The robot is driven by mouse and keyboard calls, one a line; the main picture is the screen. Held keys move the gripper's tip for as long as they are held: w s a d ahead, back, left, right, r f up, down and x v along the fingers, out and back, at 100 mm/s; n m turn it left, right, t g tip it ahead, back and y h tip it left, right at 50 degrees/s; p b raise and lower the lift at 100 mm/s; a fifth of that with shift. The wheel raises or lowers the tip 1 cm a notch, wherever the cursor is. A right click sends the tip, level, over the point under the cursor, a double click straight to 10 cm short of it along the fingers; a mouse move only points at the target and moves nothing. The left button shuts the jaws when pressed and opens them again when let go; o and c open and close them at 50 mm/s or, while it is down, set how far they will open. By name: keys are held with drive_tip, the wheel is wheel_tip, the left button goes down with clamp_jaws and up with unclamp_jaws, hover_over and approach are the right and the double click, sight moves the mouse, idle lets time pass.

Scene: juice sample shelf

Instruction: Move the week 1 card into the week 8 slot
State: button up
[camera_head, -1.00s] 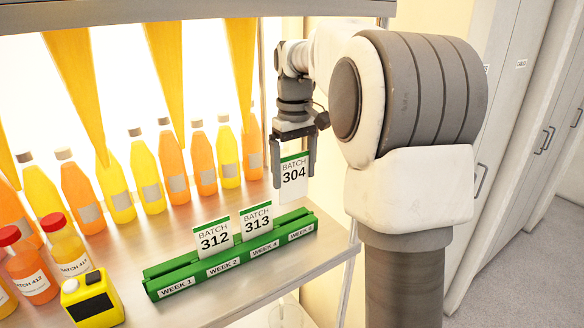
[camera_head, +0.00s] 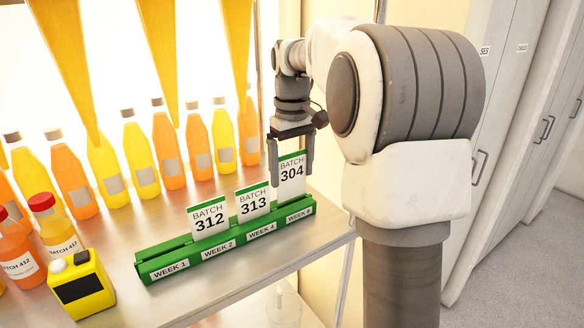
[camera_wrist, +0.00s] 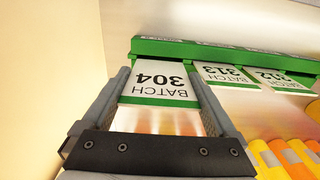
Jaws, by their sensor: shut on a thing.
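My gripper (camera_head: 291,163) is shut on the Batch 304 card (camera_head: 292,178), a white card with a green top band. The card is upright at the Week 8 end of the green holder (camera_head: 168,257), its lower edge at or in the Week 8 slot; I cannot tell how deep it sits. In the wrist view the same card (camera_wrist: 158,80) is between the two fingers, meeting the holder (camera_wrist: 180,47). The Batch 312 card (camera_head: 209,219) stands at Week 2 and the Batch 313 card (camera_head: 253,203) at Week 4. The Week 1 place holds no card.
A yellow device (camera_head: 82,286) and red-capped bottles (camera_head: 55,225) stand left of the holder. A row of juice bottles (camera_head: 140,165) lines the shelf behind it. The shelf's front edge and a post are close to the right end of the holder.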

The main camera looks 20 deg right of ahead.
sight(292, 184)
drive_tip(key=shift+f+b, duration=0.85)
drive_tip(key=shift+f, duration=1.15)
idle(1.2)
drive_tip(key=o, duration=1)
drive_tip(key=shift+c, duration=0.2)
drive_tip(key=shift+r, duration=0.15)
wheel_tip(292, 184, up, 12)
drive_tip(key=shift+f+p, duration=0.1)
drive_tip(key=shift+p, duration=0.6)
drive_tip(key=s+a+f+m+t, duration=0.1)
drive_tip(key=s+a+t, duration=0.1)
drive_tip(key=s+a, duration=0.3)
drive_tip(key=s+a+t, duration=0.1)
drive_tip(key=s+a, duration=0.1)
drive_tip(key=s, duration=0.6)
drive_tip(key=s+a+f+m+t, duration=0.1)
drive_tip(key=s+a+f+t, duration=0.1)
drive_tip(key=s+f, duration=0.7)
drive_tip(key=shift+s+a+t, duration=0.3)
drive_tip(key=shift+s+a, duration=0.2)
drive_tip(key=shift+s, duration=0.65)
